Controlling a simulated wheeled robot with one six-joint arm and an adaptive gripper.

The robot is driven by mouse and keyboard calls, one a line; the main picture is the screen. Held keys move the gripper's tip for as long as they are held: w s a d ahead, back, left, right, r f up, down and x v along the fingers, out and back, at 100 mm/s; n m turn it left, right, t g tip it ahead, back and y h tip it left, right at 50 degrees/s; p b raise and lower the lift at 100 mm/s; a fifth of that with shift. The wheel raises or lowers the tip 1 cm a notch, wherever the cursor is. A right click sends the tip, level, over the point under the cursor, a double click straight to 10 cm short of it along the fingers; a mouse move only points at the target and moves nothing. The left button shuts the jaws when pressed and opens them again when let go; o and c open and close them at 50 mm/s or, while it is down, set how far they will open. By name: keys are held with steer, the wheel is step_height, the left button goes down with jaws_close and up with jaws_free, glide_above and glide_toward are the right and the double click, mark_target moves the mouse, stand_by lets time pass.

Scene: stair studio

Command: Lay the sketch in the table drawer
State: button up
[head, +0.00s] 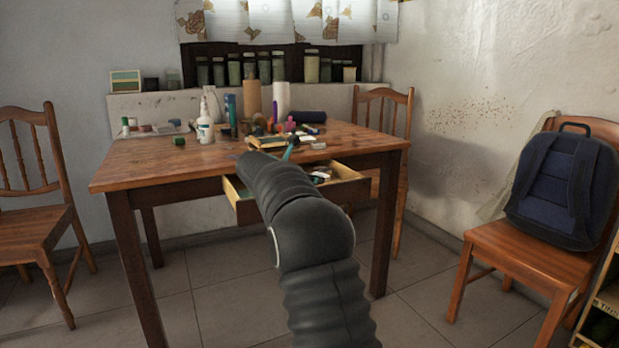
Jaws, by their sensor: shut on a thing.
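The table drawer (345,190) is pulled open at the front of the wooden table (165,160). Small items show inside its right part; my arm hides much of its left and middle. My dark arm reaches up from the bottom over the drawer to the table's front edge. Its far end hides my gripper, so I cannot see the jaws or anything in them. A small flat yellowish piece (268,142) shows just beyond the arm's end; I cannot tell if it is the sketch or whether it is held.
Bottles, including a white one (205,122), rolls and small supplies crowd the tabletop's back and middle. A small picture (125,81) stands on the ledge behind. Chairs stand left (35,215), behind (385,105) and right, the right one with a blue backpack (560,185). The table's front left is clear.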

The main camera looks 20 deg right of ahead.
steer(key=shift+f, duration=0.25)
steer(key=o, duration=1.2)
steer(key=shift+c, duration=0.2)
steer(key=shift+r, duration=0.55)
steer(key=p+v, duration=0.1)
steer(key=v, duration=1.1)
steer(key=shift+r, duration=0.1)
